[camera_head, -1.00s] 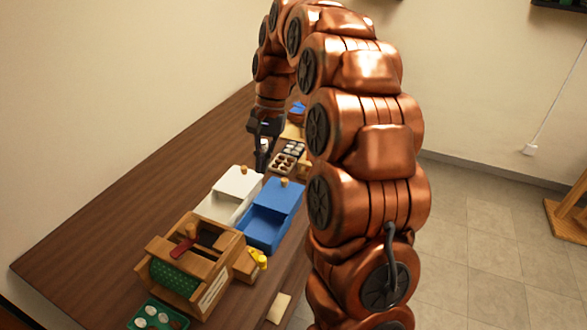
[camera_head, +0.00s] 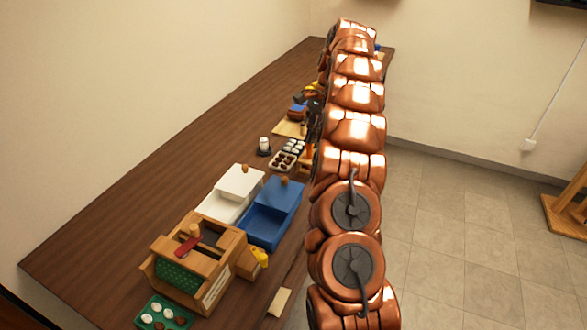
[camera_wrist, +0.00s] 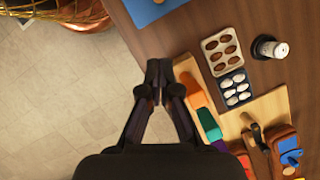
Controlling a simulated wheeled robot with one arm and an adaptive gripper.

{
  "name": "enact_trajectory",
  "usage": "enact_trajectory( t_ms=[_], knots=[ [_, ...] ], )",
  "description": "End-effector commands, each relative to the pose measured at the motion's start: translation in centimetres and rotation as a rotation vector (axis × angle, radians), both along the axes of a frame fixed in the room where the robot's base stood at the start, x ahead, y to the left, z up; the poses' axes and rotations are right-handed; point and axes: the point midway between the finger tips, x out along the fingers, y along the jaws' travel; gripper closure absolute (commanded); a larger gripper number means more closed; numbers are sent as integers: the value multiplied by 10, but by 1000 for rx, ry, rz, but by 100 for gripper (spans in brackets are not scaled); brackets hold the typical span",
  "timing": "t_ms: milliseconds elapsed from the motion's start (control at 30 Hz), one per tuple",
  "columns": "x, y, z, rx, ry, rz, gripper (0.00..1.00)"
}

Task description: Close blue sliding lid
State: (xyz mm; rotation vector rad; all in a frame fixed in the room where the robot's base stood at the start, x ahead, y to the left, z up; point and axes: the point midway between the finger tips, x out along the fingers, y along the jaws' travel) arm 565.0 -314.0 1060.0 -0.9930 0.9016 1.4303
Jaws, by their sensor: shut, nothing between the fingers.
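The blue box (camera_head: 262,229) stands on the table in the head view, beside a white box of the same kind. Its blue sliding lid (camera_head: 278,194), with a round wooden knob (camera_head: 284,181), covers the far part, and the near part is open. A blue piece (camera_wrist: 145,10) shows at the top edge of the wrist view; I cannot tell if it is box or lid. My gripper (camera_wrist: 160,72) is shut and empty. In the head view it is beyond the blue box, near the table's right edge, partly hidden by my arm.
The white box (camera_head: 222,206) with its lid is left of the blue one. A wooden box (camera_head: 190,268) stands nearer. Beyond are egg trays (camera_head: 282,162), a white cylinder (camera_head: 264,144) and a wooden board (camera_head: 288,129). An orange item (camera_wrist: 196,97) is near my fingers. The table's left side is clear.

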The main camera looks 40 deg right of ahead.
Motion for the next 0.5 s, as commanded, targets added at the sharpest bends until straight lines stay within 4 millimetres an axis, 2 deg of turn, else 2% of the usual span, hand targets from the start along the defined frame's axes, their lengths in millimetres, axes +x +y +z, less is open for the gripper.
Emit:
enact_trajectory(
  t_ms=[167, 500],
  knots=[
    [0, -5, -5, -1, 4, -18, 100],
    [0, 3, -26, -1, 3, -15, 100]
  ],
)
